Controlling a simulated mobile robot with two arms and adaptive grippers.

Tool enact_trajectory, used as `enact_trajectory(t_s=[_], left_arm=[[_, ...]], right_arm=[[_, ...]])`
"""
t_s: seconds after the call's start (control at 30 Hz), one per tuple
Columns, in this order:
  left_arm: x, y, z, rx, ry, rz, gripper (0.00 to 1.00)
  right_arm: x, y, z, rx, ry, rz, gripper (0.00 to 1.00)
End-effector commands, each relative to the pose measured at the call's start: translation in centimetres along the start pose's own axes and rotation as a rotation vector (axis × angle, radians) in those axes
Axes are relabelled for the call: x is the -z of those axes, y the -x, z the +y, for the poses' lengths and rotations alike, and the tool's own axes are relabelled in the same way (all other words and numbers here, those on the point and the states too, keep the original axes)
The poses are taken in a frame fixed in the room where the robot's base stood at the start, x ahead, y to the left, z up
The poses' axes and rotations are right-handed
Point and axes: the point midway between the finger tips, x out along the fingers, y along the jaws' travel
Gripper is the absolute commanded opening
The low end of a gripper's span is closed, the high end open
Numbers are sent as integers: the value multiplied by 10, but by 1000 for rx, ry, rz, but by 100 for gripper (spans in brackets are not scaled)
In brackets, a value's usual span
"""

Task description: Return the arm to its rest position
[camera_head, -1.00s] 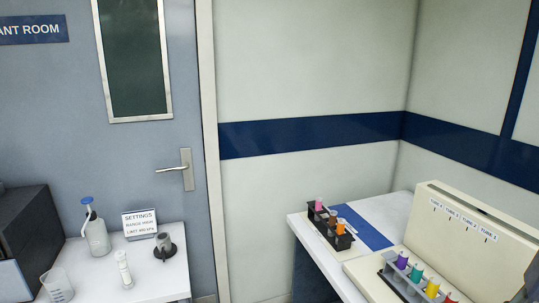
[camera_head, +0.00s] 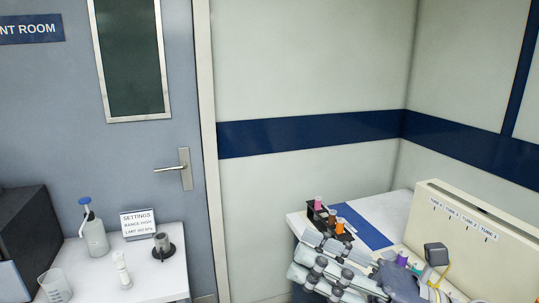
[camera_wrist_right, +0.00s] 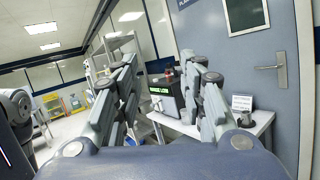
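My right gripper (camera_head: 300,257) has come into the head view at the lower right, in front of the right-hand table, with its fingers pointing left. In the right wrist view its two fingers (camera_wrist_right: 164,75) stand apart with nothing between them, so it is open and empty. Behind them that view shows the room, with the door at the right. My right arm hides part of the table and most of the coloured-cap tubes (camera_head: 402,258) by the beige unit. My left gripper is not in view.
A black rack (camera_head: 318,219) with pink, brown and orange-capped tubes stands close behind my right fingers. A beige unit (camera_head: 475,215) with tube labels is at the right. The left table (camera_head: 150,285) holds a wash bottle (camera_head: 95,238), settings sign (camera_head: 139,223) and beaker (camera_head: 55,286).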

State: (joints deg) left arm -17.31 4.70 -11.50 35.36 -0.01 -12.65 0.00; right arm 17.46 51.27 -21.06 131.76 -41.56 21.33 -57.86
Motion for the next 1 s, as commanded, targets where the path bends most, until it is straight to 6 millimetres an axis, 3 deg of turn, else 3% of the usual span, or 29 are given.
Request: enact_trajectory(t_s=[0.1,0.23,0.37,0.47,0.57,0.7,0.9,0.93,1.0], left_arm=[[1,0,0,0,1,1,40],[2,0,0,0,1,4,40],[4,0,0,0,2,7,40],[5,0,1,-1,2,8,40],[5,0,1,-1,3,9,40],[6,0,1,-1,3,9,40],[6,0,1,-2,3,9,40],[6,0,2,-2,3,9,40],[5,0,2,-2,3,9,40]], right_arm=[[-12,10,-39,189,-347,-235,38],[-1,45,-90,411,-730,-485,38],[43,98,-133,651,-1108,-734,38],[97,145,-149,851,-1387,-930,38],[158,190,-144,1059,-1632,-1121,38],[239,241,-109,1345,-1895,-1363,38],[314,282,-40,1686,-2097,-1619,38],[321,286,-30,-1676,2048,1598,38],[338,294,-6,-1647,1931,1546,38]])
